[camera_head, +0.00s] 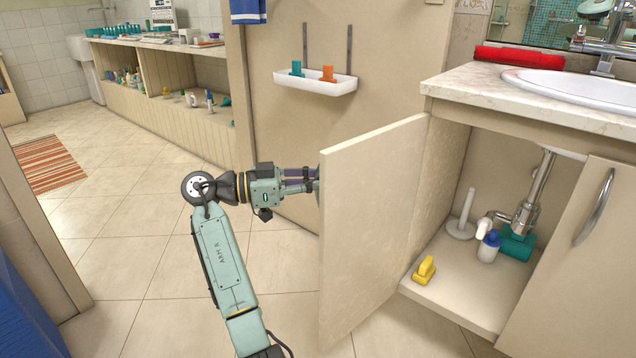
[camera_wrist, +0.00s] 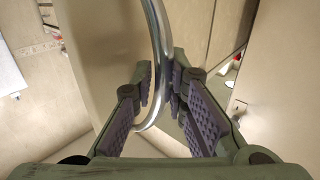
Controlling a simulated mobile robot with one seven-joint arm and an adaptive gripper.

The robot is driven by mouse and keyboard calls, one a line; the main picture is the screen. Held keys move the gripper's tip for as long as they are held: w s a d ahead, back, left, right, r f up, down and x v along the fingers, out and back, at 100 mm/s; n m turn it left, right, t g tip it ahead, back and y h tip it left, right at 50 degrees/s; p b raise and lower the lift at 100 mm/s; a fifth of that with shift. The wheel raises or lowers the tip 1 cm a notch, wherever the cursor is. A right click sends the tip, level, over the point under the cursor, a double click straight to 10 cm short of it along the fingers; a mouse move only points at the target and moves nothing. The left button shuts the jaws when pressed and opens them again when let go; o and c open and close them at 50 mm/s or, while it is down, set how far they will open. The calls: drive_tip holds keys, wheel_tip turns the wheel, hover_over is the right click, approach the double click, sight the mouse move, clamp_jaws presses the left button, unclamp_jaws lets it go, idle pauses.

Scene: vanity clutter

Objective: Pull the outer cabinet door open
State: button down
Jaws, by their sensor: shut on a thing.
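The outer cabinet door (camera_head: 372,225) stands swung wide open from the vanity, its inner face toward the head camera. My gripper (camera_head: 312,180) is at the door's outer side, with the fingertips partly hidden behind the door edge in the head view. In the wrist view, my gripper (camera_wrist: 165,92) is shut on the curved metal door handle (camera_wrist: 157,40), with a padded finger on either side of it. The handle is hidden in the head view. The other cabinet door (camera_head: 575,262) is closed and has its own curved handle.
The open cabinet holds a yellow object (camera_head: 424,270), a blue-and-white bottle (camera_head: 489,246), a white stand (camera_head: 461,226), a teal item (camera_head: 517,243) and a drain pipe (camera_head: 535,195). A white wall tray (camera_head: 315,83) hangs behind my gripper. Tiled floor (camera_head: 130,240) is clear at left.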

drive_tip(key=shift+w+a, duration=0.2)
drive_tip(key=shift+w, duration=0.1)
drive_tip(key=shift+g, duration=0.3)
drive_tip(key=c, duration=1.6)
unclamp_jaws()
drive_tip(key=shift+o, duration=0.2)
drive_tip(key=shift+a, duration=0.15)
drive_tip(key=s+a, duration=0.2)
drive_tip(key=a, duration=0.9)
drive_tip(key=shift+s+a, duration=0.2)
drive_tip(key=shift+a, duration=0.05)
